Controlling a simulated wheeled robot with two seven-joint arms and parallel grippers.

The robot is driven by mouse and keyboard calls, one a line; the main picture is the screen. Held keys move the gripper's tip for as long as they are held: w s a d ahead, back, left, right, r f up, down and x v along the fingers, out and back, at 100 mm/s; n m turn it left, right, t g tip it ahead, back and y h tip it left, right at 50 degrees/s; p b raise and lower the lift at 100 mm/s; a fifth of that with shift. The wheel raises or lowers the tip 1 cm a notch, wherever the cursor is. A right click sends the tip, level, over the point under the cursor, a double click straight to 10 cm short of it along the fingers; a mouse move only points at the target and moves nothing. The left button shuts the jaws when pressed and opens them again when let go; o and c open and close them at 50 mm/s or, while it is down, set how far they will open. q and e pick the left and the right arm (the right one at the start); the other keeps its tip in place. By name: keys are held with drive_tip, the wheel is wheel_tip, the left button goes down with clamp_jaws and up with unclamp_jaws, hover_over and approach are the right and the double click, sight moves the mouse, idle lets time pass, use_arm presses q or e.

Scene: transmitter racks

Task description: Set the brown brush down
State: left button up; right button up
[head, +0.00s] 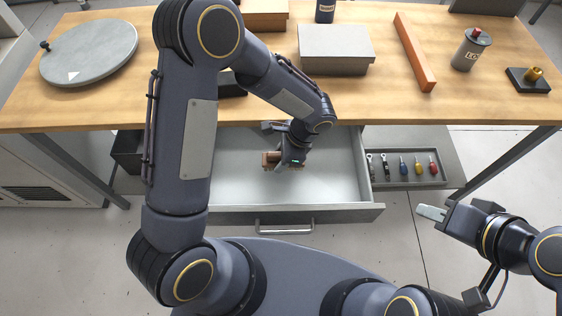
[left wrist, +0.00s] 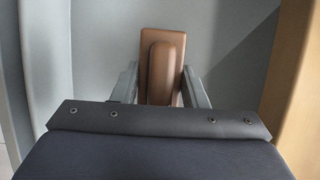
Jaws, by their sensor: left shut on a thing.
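The brown brush (left wrist: 162,70) shows in the left wrist view between the two fingers of my left gripper (left wrist: 160,88). It has a raised back on a flat brown block. In the head view the brush (head: 268,158) is partly hidden by my left gripper (head: 280,163), which is over the open drawer (head: 235,170) under the table. The gripper is shut on the brush. I cannot tell whether the brush touches the drawer floor. My right gripper (head: 432,213) is at the lower right, away from the drawer, with a pale piece at its fingertips.
The wooden table (head: 265,95) edge runs just behind the drawer. On it stand a grey box (head: 335,50), an orange bar (head: 414,52), a grey canister (head: 471,50) and a round grey disc (head: 90,52). A tool tray (head: 405,180) with several screwdrivers lies right of the drawer.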

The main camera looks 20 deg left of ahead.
use_arm(q)
drive_tip(key=shift+f, duration=1.6)
drive_tip(key=shift+f, duration=0.1)
drive_tip(key=shift+f+b, duration=0.15)
drive_tip(key=shift+b, duration=0.2)
drive_tip(key=o, duration=0.9)
drive_tip(key=shift+o, duration=0.2)
drive_tip(key=shift+w+d+r+p, duration=0.15)
drive_tip(key=shift+r+p, duration=0.15)
drive_tip(key=shift+r, duration=0.2)
drive_tip(key=v, duration=1.1)
drive_tip(key=shift+d+r, duration=0.15)
drive_tip(key=shift+r, duration=0.1)
